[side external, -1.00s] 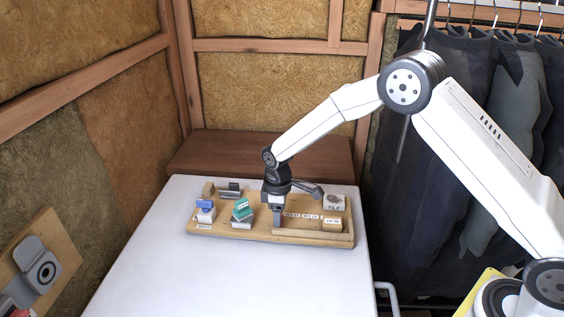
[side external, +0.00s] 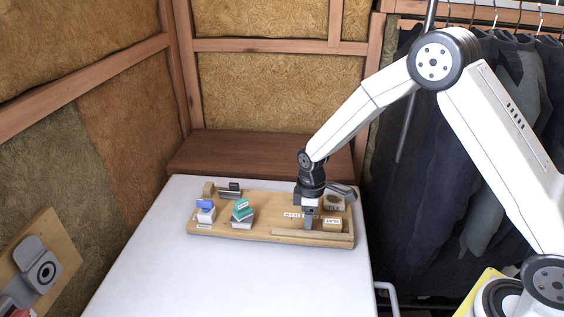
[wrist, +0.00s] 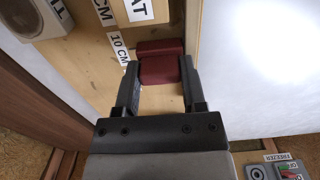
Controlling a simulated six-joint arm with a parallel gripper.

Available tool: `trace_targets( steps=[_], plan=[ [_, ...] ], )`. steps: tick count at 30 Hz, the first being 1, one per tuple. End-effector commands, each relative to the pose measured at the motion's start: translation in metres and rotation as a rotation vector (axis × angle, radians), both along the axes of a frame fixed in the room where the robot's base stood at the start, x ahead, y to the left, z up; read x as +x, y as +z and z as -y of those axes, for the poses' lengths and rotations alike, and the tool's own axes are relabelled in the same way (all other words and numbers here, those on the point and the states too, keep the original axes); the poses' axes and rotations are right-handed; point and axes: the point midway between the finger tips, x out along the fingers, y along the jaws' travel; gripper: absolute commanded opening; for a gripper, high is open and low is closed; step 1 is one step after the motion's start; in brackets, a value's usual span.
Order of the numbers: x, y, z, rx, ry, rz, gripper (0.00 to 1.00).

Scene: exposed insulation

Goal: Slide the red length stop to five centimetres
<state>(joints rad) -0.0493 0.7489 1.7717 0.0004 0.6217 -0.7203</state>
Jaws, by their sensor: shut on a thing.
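The red length stop (wrist: 160,70) sits between the two fingers of my gripper (wrist: 158,64) in the wrist view, on the wooden board. My gripper is shut on it. The stop lies beside a label reading 10 CM (wrist: 119,48); a second label ending in CM (wrist: 103,14) is farther up, its number cut off. In the side view my gripper (side external: 309,224) is low over the right half of the board (side external: 262,237), and the stop is hidden by the fingers.
A teal block (side external: 241,209) and a blue-topped block (side external: 205,208) stand on the board's left. The white table (side external: 220,280) in front is clear.

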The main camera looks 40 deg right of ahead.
Motion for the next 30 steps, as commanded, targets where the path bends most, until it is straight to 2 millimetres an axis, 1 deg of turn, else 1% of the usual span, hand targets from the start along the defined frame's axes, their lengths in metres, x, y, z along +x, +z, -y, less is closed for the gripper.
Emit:
trace_targets(
  steps=[9,10,11,12,13,23,26,30],
  plan=[
    [-0.001,0.001,0.002,-0.001,0.0,0.002,0.0],
    [-0.001,0.001,0.002,-0.001,0.0,0.002,0.56],
    [-0.001,0.001,0.001,-0.001,0.0,0.002,0.65],
    [-0.001,0.001,0.001,-0.001,0.0,0.002,0.78],
    [-0.001,0.001,0.001,-0.001,0.0,0.002,0.88],
    [-0.001,0.001,0.001,0.0,0.0,0.001,0.88],
    [-0.001,0.003,0.001,-0.001,0.0,0.002,0.88],
    [-0.001,0.011,0.001,0.0,0.0,0.001,0.88]
  ],
)
